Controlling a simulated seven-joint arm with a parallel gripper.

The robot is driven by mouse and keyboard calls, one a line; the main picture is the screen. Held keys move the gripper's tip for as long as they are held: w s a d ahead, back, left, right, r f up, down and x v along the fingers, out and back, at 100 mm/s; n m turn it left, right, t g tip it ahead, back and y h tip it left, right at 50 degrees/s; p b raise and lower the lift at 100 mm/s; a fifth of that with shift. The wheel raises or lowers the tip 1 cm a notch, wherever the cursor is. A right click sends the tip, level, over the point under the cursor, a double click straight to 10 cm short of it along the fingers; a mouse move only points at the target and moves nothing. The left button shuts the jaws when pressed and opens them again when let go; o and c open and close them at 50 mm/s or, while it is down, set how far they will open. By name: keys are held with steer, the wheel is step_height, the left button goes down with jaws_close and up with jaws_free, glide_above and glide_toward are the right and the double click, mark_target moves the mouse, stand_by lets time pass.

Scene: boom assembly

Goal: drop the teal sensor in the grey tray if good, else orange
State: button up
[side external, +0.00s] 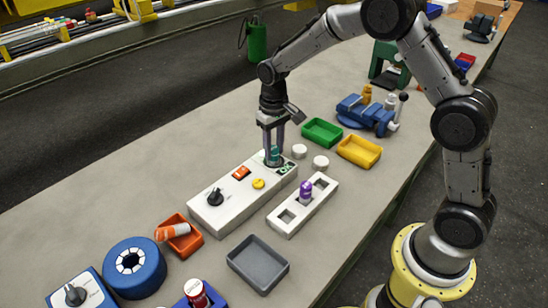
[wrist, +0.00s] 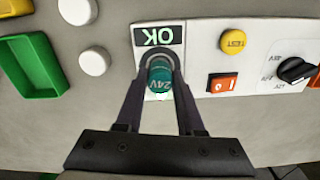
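The teal sensor (wrist: 160,80), marked 24V, stands upright in the socket at the end of the white test box (side external: 222,210). It also shows in the side view (side external: 275,154). My gripper (wrist: 160,62) reaches down over it, with its fingers against both sides of the sensor. The display (wrist: 158,35) beside the socket reads OK in green, upside down in the wrist view. The grey tray (side external: 258,264) is empty at the front. The orange tray (side external: 181,238), left of the box, holds an orange and white cylinder (side external: 172,231).
The box carries a red rocker switch (wrist: 222,83), a yellow TEST button (wrist: 233,41) and a black knob (wrist: 295,70). A white rack (side external: 290,216) with a purple part (side external: 306,191) stands beside it. White discs (side external: 320,162), green (side external: 322,132) and yellow (side external: 359,151) trays lie beyond.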

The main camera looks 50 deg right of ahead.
mark_target(274, 148)
jaws_close()
steer(key=shift+r, duration=3.3)
